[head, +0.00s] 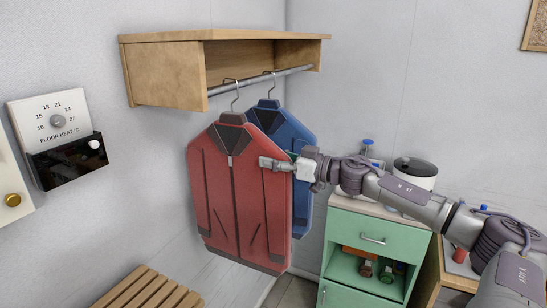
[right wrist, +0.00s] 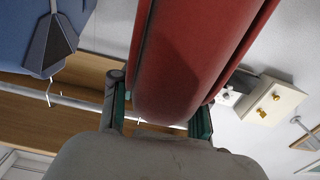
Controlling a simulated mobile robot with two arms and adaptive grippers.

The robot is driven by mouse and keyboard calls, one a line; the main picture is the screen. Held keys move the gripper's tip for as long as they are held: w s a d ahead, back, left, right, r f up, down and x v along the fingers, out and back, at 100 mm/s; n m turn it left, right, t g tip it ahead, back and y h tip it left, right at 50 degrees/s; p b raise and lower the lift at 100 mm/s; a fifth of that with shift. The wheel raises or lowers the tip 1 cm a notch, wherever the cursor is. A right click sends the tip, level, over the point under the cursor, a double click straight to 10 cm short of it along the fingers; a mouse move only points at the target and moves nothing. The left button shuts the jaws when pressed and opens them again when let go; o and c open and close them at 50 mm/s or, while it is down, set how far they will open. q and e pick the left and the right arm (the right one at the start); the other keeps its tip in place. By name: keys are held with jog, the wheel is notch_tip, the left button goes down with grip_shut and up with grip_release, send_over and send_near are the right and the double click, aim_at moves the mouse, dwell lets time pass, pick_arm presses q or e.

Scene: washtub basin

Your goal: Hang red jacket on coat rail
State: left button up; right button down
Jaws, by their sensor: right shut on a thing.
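The red jacket (head: 222,185) hangs upright on a hanger below the coat rail (head: 255,82). Its hook (head: 235,98) reaches up to the rail and appears to be over it; exact contact is too small to tell. My right gripper (head: 278,163) is shut on the right-hand sleeve edge of the red jacket. In the right wrist view the red cloth (right wrist: 195,55) sits between the two green-padded fingers of the gripper (right wrist: 160,118). My left gripper is out of view.
A blue jacket (head: 290,130) hangs just behind the red one, partly hidden. A wooden shelf (head: 165,75) is above the rail. A green cabinet (head: 345,230) stands right, a slatted bench (head: 148,292) below, and a floor-heat panel (head: 55,125) on the left wall.

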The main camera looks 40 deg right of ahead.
jog(key=shift+r, duration=0.1)
jog(key=c, duration=0.5)
grip_release()
